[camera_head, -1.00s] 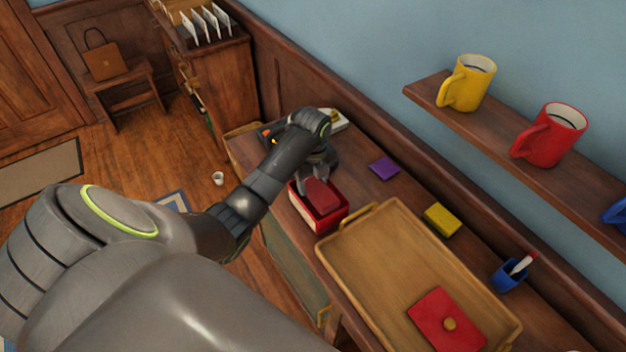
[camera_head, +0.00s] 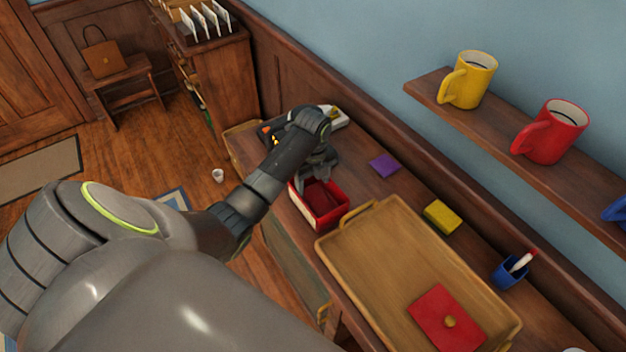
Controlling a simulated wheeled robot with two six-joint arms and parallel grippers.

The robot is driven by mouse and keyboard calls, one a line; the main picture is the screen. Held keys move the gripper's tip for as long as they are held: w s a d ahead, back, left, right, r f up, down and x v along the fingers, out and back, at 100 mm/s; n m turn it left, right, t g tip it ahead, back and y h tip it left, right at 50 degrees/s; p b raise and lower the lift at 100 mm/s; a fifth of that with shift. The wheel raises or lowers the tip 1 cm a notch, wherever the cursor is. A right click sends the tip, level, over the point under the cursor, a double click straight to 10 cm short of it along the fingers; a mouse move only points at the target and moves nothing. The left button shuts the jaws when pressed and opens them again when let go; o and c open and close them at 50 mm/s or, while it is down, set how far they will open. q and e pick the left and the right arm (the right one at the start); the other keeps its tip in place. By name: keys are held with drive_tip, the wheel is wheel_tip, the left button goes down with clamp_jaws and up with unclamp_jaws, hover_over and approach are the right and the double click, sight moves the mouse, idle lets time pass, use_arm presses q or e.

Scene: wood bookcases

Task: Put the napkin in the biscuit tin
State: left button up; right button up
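A dark red cloth, which looks like the napkin (camera_head: 323,197), lies down inside the tin. My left gripper (camera_head: 314,182) is over the tin's far edge, pointing down, with its fingers apart and nothing visible between them. The fingertips are small in view and partly against the tin. My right gripper is not in view.
A wooden tray (camera_head: 375,247) fills the counter's middle. A purple item (camera_head: 384,166), a yellow block (camera_head: 442,217) and a blue cup with a pen (camera_head: 509,273) stand along the wall side. A shelf above holds yellow (camera_head: 474,80) and red (camera_head: 555,132) mugs.

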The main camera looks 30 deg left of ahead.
use_arm(q)
wheel_tip(320, 180, up, 6)
drive_tip(key=r+b, duration=0.1)
wheel_tip(320, 180, up, 5)
drive_tip(key=p, duration=0.5)
hover_over(313, 195)
drive_tip(key=shift+r+p, duration=0.6)
drive_tip(key=shift+p, duration=0.3)
